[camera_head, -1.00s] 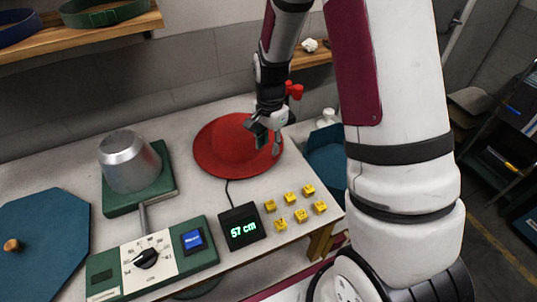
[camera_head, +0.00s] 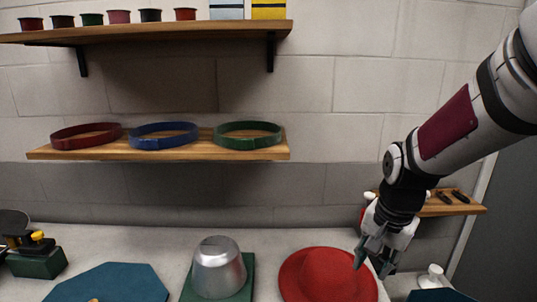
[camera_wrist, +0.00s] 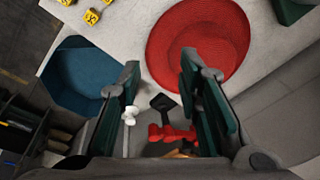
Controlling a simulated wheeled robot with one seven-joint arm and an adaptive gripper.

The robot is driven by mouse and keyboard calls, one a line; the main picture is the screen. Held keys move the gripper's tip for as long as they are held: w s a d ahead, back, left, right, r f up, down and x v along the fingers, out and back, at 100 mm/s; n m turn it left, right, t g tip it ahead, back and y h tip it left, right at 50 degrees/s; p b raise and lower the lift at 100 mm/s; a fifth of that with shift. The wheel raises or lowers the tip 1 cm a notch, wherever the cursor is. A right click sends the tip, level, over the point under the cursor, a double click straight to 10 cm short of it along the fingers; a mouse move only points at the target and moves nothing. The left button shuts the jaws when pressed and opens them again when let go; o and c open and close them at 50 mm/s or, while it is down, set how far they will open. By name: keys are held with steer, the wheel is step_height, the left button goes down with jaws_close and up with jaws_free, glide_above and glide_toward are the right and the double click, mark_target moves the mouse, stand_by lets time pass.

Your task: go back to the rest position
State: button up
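My gripper (camera_head: 371,266) hangs fingers-down in front of the right edge of the red hat in the head view. In the wrist view my gripper (camera_wrist: 160,65) has its two fingers well apart with nothing held between them. The red wide-brimmed hat (camera_head: 322,272) lies on the pale worktop, its lower part cut off by the frame. It also shows in the wrist view (camera_wrist: 218,22), beyond the fingers. Whether a fingertip touches the brim cannot be told.
A metal hat block (camera_head: 218,268) on a green base stands left of the hat. A shelf (camera_head: 200,150) holds red, blue and green bands on the wall. A small shelf (camera_head: 450,205) is close behind my arm at right. Yellow cubes (camera_wrist: 92,16) lie on the worktop.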

steer(key=s+a+r+n+t, duration=0.1)
steer(key=s+r+n, duration=0.3)
steer(key=s+r, duration=0.2)
steer(key=s+a+r+n+t, duration=0.1)
steer(key=s+r+n, duration=0.3)
steer(key=s, duration=0.7)
step_height(320, 180, up, 3)
steer(key=shift+s+a+f+n+t, duration=0.2)
steer(key=shift+a+n+t, duration=0.15)
steer(key=shift+t, duration=0.45)
